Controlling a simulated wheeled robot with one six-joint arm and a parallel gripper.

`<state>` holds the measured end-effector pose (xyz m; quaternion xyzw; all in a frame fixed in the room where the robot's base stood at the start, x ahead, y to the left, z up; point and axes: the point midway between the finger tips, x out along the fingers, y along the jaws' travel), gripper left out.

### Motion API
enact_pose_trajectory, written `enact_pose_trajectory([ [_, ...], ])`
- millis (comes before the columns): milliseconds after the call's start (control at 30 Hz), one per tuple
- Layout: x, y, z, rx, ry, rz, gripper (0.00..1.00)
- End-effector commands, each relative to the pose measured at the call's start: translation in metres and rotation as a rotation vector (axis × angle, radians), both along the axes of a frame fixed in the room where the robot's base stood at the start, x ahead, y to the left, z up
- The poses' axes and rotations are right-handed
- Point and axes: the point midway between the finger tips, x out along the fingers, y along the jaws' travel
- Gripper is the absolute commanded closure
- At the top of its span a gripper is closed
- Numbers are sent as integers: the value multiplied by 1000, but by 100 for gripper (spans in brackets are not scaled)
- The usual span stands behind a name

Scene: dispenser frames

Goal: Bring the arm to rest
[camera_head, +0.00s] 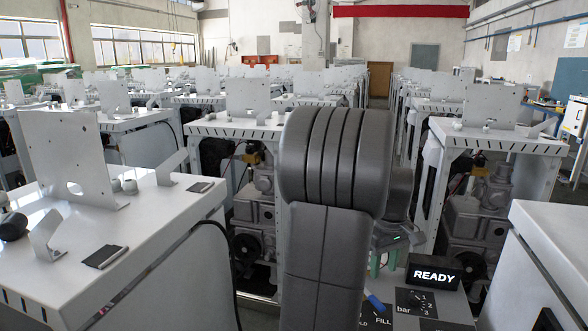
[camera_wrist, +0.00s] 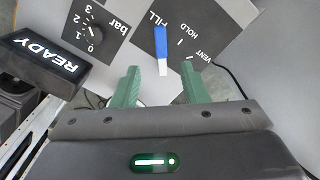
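My gripper (camera_wrist: 160,75) has two green fingers, spread apart with nothing between them that I can see held. In the wrist view a blue lever with a white end (camera_wrist: 161,44) lies on the dark panel just beyond the fingertips, in line with the gap. Whether the fingers touch it I cannot tell. In the head view my dark arm stands in the middle, and the green fingers (camera_head: 383,265) point down over the panel. The blue lever (camera_head: 374,301) shows there partly, beside the arm, near the word FILL.
A lit READY sign (camera_head: 434,275) stands beside the fingers; it also shows in the wrist view (camera_wrist: 42,62). A bar dial (camera_wrist: 96,32) marked 0 to 3 is on the panel. White cabinets with upright plates (camera_head: 66,150) stand left, and rows of similar stations fill the hall.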

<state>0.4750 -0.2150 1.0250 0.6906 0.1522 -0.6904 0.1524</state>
Motion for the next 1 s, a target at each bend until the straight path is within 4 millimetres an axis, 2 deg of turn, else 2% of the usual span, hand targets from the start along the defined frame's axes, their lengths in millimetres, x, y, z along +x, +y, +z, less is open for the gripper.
enact_pose_trajectory([
  [33, 0, 0, -12, 1, 4, 0, 60],
  [500, -1, 0, -105, 2, 5, -1, 60],
  [700, -3, 6, -103, 0, 0, -112, 60],
  [1000, -4, 9, -102, 1, 1, -171, 60],
])
